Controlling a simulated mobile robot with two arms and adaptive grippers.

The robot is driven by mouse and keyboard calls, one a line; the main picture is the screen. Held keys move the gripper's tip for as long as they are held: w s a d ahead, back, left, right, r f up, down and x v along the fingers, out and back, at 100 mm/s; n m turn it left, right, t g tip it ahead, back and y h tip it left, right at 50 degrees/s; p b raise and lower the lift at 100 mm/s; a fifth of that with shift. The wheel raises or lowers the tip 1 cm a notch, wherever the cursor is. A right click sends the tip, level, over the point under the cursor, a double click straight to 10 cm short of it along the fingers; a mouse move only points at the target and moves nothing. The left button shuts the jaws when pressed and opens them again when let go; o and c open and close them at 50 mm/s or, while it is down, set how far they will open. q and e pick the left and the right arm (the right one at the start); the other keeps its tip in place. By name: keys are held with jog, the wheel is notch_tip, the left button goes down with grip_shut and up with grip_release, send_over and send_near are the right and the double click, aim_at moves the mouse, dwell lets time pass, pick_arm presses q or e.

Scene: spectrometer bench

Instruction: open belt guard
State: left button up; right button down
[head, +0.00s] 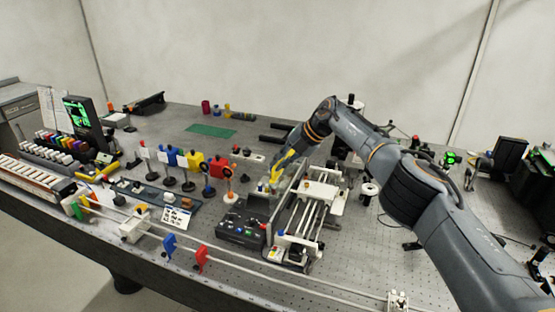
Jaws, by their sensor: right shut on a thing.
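The belt guard (283,213) appears to be a thin, tilted grey panel along the left side of the belt stage (309,215), near the middle of the bench. My right arm reaches in from the right and passes over the back of the stage. My right gripper (275,183) is at the far upper end of the panel and is shut, seemingly on the guard. The exact contact is too small to see, and the fingers partly hide that end. My left gripper is not in view.
A dark control box (242,235) stands close to the left of the stage. Colored holders on posts (194,160) stand further left.

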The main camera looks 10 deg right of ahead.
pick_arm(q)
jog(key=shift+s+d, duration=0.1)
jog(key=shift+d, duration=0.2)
pick_arm(e)
jog(key=shift+r, duration=0.1)
jog(key=c, duration=1.5)
grip_release()
jog(key=shift+d, duration=0.1)
jog(key=shift+o, duration=0.2)
jog(key=shift+s, duration=0.1)
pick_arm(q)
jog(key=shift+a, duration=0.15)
pick_arm(e)
jog(key=v, duration=1.2)
